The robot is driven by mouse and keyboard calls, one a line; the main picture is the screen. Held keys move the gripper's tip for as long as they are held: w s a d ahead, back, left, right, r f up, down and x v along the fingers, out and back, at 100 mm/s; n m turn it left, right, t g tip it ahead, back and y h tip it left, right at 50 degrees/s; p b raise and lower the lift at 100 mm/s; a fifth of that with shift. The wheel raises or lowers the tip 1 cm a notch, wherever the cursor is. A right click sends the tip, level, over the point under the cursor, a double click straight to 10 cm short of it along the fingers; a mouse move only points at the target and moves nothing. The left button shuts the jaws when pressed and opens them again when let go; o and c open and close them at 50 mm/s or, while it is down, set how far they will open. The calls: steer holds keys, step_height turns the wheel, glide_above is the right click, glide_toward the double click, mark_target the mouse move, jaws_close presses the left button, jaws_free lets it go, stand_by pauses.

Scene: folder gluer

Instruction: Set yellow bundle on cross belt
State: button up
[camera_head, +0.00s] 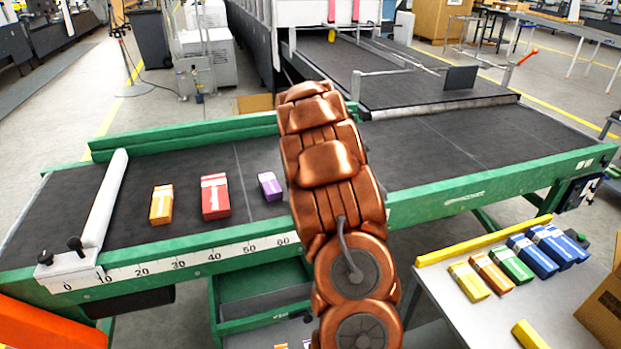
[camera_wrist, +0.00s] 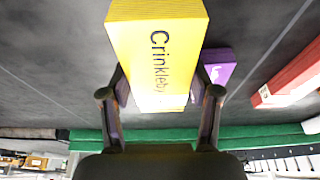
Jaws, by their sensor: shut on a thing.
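A yellow bundle (camera_wrist: 155,55) printed "Crinkleby" sits between the two black fingers of my gripper (camera_wrist: 160,94) in the wrist view. The gripper is shut on it. The dark cross belt (camera_wrist: 50,60) lies behind it; I cannot tell whether the bundle touches it. In the head view my copper-coloured arm reaches over the cross belt (camera_head: 430,150) and hides the gripper and the held bundle. A purple bundle (camera_head: 270,186) lies on the belt just left of my arm; it shows partly behind the yellow bundle in the wrist view (camera_wrist: 218,68).
A red bundle (camera_head: 215,196) and an orange one (camera_head: 161,205) lie further left on the belt, near a white bar (camera_head: 105,200) and a ruled edge. The belt right of my arm is clear. A side table (camera_head: 455,318) holds several coloured bundles and a yellow bar (camera_head: 483,241).

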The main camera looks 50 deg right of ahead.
steer(key=d, duration=0.2)
steer(key=w+d+p, duration=0.1)
steer(key=d, duration=0.2)
steer(key=w+d+p, duration=0.1)
steer(key=d, duration=0.1)
steer(key=shift+w+d+f, duration=0.25)
steer(key=shift+f, duration=0.1)
steer(key=shift+s+f+p, duration=0.1)
steer(key=shift+f+p, duration=1)
steer(key=shift+f, duration=0.65)
steer(key=shift+f, duration=0.2)
steer(key=o, duration=1.2)
steer(key=shift+o, duration=0.2)
